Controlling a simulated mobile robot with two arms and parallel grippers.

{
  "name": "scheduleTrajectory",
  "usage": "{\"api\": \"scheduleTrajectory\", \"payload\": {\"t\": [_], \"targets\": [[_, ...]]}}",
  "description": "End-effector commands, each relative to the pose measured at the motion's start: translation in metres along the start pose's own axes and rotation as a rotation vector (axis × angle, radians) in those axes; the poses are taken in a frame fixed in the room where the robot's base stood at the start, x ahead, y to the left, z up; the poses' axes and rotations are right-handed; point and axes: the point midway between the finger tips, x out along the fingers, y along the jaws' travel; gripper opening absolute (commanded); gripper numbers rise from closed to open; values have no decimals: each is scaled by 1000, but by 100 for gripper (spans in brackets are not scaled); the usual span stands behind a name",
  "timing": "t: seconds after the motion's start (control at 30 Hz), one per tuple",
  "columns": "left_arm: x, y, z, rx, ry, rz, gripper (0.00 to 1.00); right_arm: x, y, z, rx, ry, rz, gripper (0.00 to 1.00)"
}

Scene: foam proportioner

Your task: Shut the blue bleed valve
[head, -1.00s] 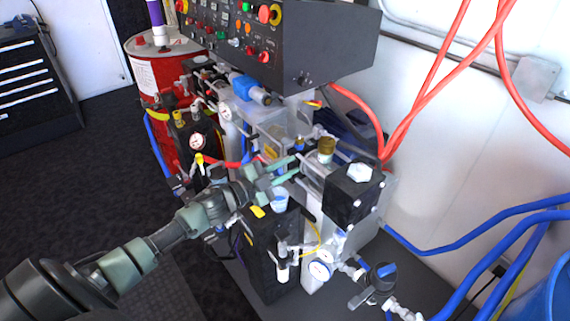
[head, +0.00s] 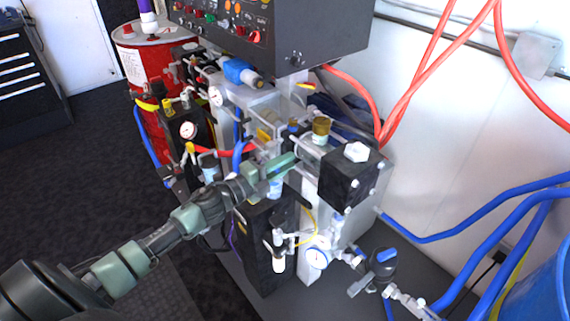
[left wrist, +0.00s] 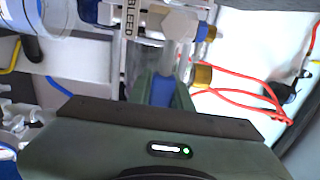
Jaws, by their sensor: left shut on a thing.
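The blue bleed valve handle (left wrist: 162,92) shows in the left wrist view, between the two green fingers of my left gripper (left wrist: 163,85). The fingers are shut on it. A pale fitting stands just beyond the handle, beside a plate lettered "BLEED" (left wrist: 130,20). In the head view my left gripper (head: 288,160) reaches in from the left to the middle of the machine, left of a black block (head: 347,180). Its fingers are together there and hide the handle. My right gripper is in neither view.
A brass cap (head: 321,126) stands just above the gripper. A dark control box (head: 290,40) overhangs behind. Red hoses (head: 430,90) and blue hoses (head: 440,235) run at right. Dark floor lies open at left.

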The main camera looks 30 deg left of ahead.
Motion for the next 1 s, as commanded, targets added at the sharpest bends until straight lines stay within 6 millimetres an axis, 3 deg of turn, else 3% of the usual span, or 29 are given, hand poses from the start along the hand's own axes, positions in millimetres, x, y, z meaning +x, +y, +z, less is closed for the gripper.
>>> {"api": "scheduleTrajectory", "payload": {"t": [0.5, 0.53, 0.6, 1.0], "targets": [[-1, 4, -1, 21, 2, 5, 0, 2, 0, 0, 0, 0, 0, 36], [-1, 4, -1, 21, 2, 5, 28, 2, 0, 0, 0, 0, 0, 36], [-1, 3, -1, 20, 1, 4, 42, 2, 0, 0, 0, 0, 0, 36], [-7, 3, 0, 16, 0, 3, 42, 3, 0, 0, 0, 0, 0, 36]]}}
